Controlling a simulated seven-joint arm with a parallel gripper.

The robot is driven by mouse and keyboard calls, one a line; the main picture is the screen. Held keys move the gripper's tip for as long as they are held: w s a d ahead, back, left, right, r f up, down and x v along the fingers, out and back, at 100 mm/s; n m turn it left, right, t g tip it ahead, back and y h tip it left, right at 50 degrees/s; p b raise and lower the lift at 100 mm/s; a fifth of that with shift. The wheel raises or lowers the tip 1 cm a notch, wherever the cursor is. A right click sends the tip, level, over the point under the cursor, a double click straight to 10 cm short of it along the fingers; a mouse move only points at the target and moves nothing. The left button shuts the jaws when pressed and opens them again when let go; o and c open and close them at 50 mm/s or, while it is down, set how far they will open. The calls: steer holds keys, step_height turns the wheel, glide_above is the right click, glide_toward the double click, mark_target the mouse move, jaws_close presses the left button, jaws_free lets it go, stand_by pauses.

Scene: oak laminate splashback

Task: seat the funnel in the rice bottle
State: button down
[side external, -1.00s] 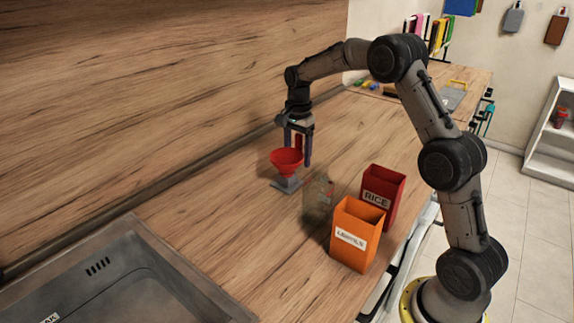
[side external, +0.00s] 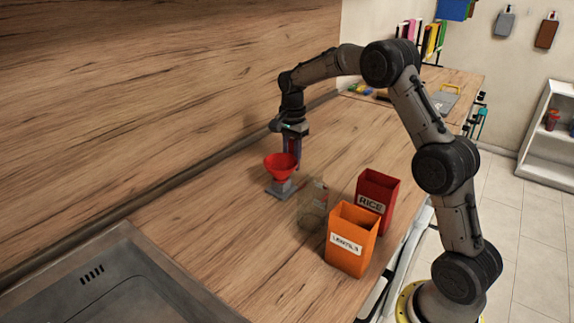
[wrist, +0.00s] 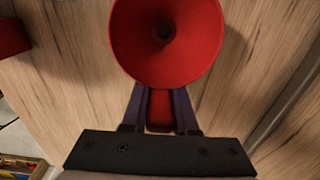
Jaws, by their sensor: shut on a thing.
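The red funnel (side external: 281,167) stands upright, wide mouth up, in a small grey stand (side external: 279,192) on the worktop. My gripper (side external: 291,163) is low behind the funnel, pointing down. In the wrist view my gripper (wrist: 160,112) has its two fingers shut on a red tab at the funnel's side. The funnel's cone (wrist: 166,60) and dark central hole face the wrist camera. A clear bottle (side external: 313,205) stands upright on the worktop, right of the stand and apart from it. Its label is too small to read. The funnel's spout is hidden.
A red RICE box (side external: 378,190) and an orange LENTILS box (side external: 350,245) stand close to the bottle, right and front, near the worktop edge. The splashback (side external: 180,90) rises behind. A sink (side external: 110,285) is at lower left.

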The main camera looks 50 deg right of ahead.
mark_target(292, 139)
step_height(292, 139, up, 9)
steer(key=shift+r, duration=0.15)
steer(key=s+a+r, duration=0.3)
steer(key=s+r, duration=0.2)
steer(key=s, duration=0.2)
steer(key=s+a+r, duration=0.3)
steer(key=s+r, duration=0.3)
steer(key=s, duration=0.1)
steer(key=shift+d+f, duration=0.15)
steer(key=shift+f, duration=2.5)
steer(key=shift+f, duration=1.8)
steer(key=c, duration=0.6)
jaws_free()
step_height(292, 139, up, 14)
steer(key=shift+d+f, duration=0.1)
